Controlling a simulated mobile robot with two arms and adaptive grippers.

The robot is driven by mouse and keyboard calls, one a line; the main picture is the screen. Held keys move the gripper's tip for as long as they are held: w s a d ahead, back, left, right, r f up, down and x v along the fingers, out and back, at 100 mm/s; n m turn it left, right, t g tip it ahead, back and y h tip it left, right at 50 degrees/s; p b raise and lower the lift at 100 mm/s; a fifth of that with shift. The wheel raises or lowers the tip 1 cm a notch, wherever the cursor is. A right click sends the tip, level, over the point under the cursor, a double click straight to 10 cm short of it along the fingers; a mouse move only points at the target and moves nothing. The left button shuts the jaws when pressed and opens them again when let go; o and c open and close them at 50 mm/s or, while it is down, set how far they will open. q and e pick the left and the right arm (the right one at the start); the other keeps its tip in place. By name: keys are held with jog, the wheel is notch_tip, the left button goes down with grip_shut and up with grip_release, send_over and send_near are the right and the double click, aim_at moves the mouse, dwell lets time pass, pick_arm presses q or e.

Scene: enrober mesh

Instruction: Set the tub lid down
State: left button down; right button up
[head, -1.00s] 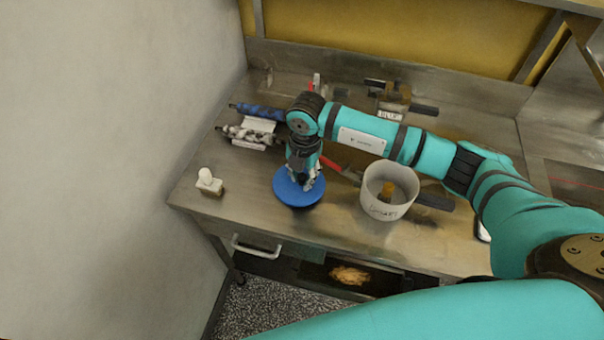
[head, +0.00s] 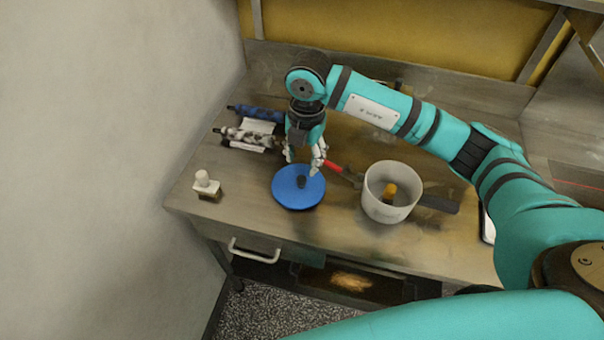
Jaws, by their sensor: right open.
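The blue round tub lid (head: 284,196) lies flat on the steel bench, with a dark knob at its middle. My right gripper (head: 303,168) is open and empty just above the lid, with its fingers apart on either side over the knob. The fingers appear clear of the knob. The white tub (head: 389,208) stands upright and uncovered to the right of the lid, with an orange-brown thing inside it. My left gripper is not in view.
A red-handled tool (head: 338,170) lies between lid and tub. A dark-handled tool (head: 438,203) lies right of the tub. Rolled items (head: 248,137) lie at the back left, and a small white-topped object (head: 206,184) stands at the left front. The front bench strip is clear.

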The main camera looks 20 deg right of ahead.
jog(key=shift+s+r+b, duration=0.1)
jog(key=shift+r+b, duration=0.3)
jog(key=shift+r, duration=1.65)
